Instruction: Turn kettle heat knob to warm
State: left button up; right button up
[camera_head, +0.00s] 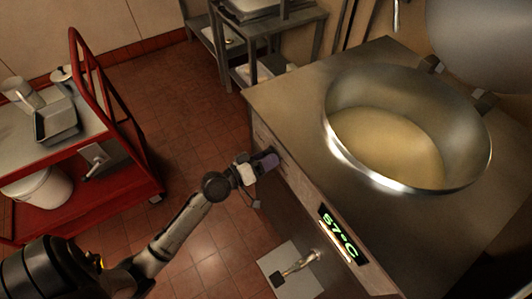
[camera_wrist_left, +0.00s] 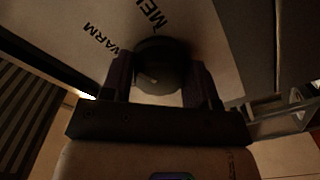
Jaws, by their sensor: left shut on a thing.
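The kettle (camera_head: 470,165) is a large steel bowl set in a steel counter, with yellowish liquid in it and its lid raised. The heat knob (camera_wrist_left: 160,66) is a dark round knob on the front panel. In the left wrist view the panel bears the word "WARM" at the knob's left and a partly hidden word starting "MEL" above it. My left gripper (camera_wrist_left: 163,90) is shut on the knob, one finger on each side. In the head view the left gripper (camera_head: 264,163) meets the counter's front, and the knob is hidden there. My right gripper is not in view.
A red cart (camera_head: 130,135) with trays and a white bucket stands at left. Tiled floor (camera_head: 190,90) is clear between cart and counter.

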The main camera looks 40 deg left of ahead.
pick_arm(q)
jog(key=shift+n+p, duration=0.9)
jog(key=shift+n, duration=0.7)
jog(key=o, duration=0.9)
jog(key=shift+w, duration=0.1)
jog(key=shift+b+v, duration=1.5)
jog(key=shift+v, duration=5.4)
